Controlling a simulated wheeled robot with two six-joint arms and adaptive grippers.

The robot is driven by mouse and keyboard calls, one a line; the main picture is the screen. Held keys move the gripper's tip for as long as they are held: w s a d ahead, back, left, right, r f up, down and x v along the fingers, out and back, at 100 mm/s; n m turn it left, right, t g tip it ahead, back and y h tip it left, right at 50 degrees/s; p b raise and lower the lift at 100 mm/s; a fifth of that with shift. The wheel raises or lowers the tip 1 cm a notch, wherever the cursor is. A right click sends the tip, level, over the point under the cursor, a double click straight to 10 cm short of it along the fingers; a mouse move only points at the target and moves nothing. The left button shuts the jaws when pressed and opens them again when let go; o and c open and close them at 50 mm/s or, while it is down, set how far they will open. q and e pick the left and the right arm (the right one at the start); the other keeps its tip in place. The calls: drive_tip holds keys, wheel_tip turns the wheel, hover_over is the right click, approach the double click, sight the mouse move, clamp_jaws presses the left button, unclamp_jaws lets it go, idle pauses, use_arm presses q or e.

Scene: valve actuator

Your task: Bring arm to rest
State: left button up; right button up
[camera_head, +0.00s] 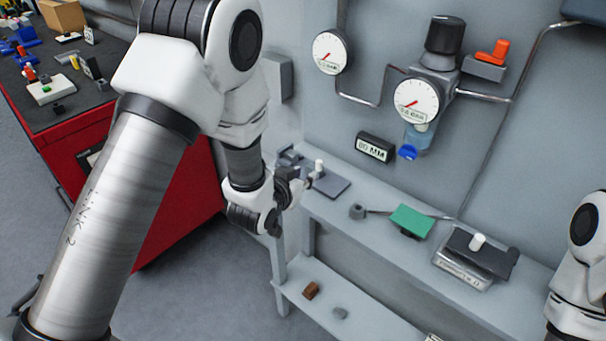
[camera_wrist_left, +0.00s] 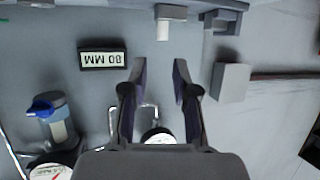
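My left arm comes in from the left in the head view and reaches across toward the shelf by the wall. My left gripper (camera_head: 300,182) is near the left end of the shelf, beside a white peg (camera_head: 318,168) and a dark flat plate (camera_head: 332,187). In the left wrist view the two fingers of the left gripper (camera_wrist_left: 158,68) stand apart with nothing between them. My right arm shows only in part at the right edge of the head view. Its gripper is out of sight.
Gauges (camera_head: 417,100) and pipes are on the wall above an 80 MM display (camera_head: 375,147). The shelf (camera_head: 385,240) bears a green block (camera_head: 411,220) and a scale (camera_head: 462,268). A lower shelf holds a brown block (camera_head: 311,290). A red cabinet (camera_head: 190,205) stands left.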

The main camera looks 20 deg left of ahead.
use_arm(q)
drive_tip(key=s+a+f+n+g, duration=0.1)
drive_tip(key=s+f+g, duration=0.2)
drive_tip(key=s+f, duration=0.65)
drive_tip(key=s+a+f+g, duration=0.2)
drive_tip(key=s+f+g, duration=0.2)
drive_tip(key=s+f, duration=0.55)
drive_tip(key=s+f+g, duration=0.3)
drive_tip(key=s, duration=0.5)
drive_tip(key=s+f+g+y, duration=0.1)
drive_tip(key=s+f+g, duration=0.2)
drive_tip(key=s, duration=0.4)
drive_tip(key=shift+s+a+f+g, duration=0.3)
drive_tip(key=shift+s+f, duration=0.1)
drive_tip(key=shift+f, duration=0.1)
